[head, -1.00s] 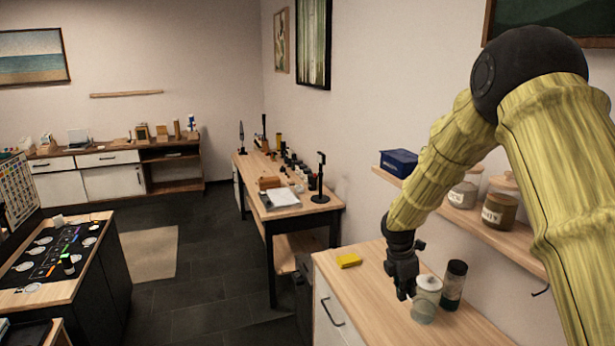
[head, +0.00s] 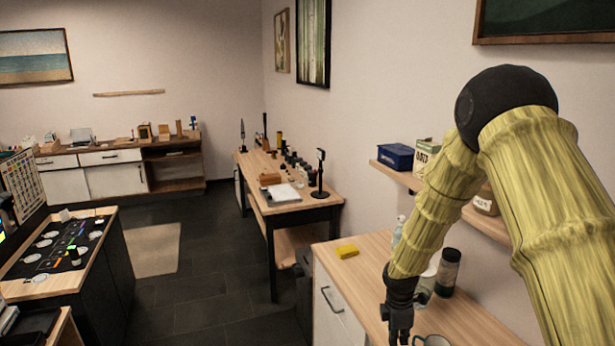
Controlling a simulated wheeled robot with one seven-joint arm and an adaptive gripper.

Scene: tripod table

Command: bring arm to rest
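My arm, yellow-green and bamboo-like with a black joint, fills the right side of the head view. My gripper (head: 399,328) is black and hangs pointing down at the front of the wooden counter (head: 372,264). Its fingertips are near the bottom edge of the picture, so whether they are apart or closed does not show clearly. A pale mug (head: 432,340) is just right of the gripper, partly cut off by the frame. A clear glass jar (head: 424,290) stands behind the gripper, partly hidden by my arm.
A dark jar (head: 448,272) stands beside the glass jar, and a yellow sponge (head: 347,251) lies at the counter's back left. A wall shelf (head: 486,224) with a blue box (head: 395,156) runs behind my arm. Open dark floor (head: 222,275) lies to the left.

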